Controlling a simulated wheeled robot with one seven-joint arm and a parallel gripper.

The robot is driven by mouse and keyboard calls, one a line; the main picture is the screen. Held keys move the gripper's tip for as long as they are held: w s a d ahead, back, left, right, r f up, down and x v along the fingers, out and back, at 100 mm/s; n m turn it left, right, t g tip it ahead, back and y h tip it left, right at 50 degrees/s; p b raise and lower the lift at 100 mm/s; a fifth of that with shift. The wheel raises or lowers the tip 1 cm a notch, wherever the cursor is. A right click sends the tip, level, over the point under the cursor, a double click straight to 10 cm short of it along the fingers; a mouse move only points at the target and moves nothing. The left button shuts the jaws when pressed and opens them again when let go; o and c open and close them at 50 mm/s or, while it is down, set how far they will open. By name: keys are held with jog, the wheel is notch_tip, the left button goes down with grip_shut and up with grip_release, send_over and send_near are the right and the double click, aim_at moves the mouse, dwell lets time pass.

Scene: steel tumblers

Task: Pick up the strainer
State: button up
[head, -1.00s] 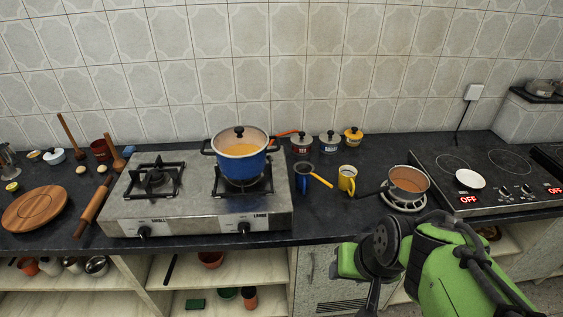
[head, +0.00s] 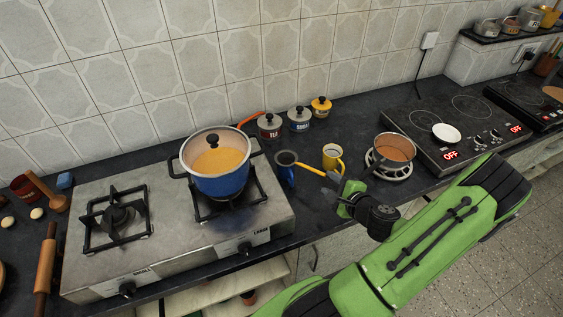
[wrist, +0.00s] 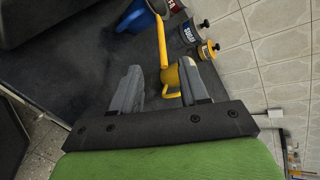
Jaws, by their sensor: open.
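The strainer (head: 310,169) has a dark bowl resting on top of a blue mug (head: 288,177), with its yellow handle pointing right. In the wrist view the strainer's yellow handle (wrist: 162,42) runs down from the top, just beyond the fingertips, and the blue mug (wrist: 137,19) is beside it. The bowl is mostly out of that view. My gripper (head: 337,182) is near the handle's free end in the head view. The wrist view shows my gripper (wrist: 161,70) open, with nothing held between its two grey fingers.
A yellow mug (head: 332,157) stands close to the handle, partly behind the right finger in the wrist view. A blue pot (head: 220,180) sits on the gas stove at left. A saucepan (head: 394,148) stands at right. Lidded canisters (head: 299,120) line the wall.

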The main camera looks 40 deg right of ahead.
aim_at(312, 171)
jog(key=x, duration=1.1)
jog(key=shift+w+a, duration=0.1)
jog(key=shift+w, duration=0.45)
jog(key=shift+s+r, duration=0.1)
grip_shut()
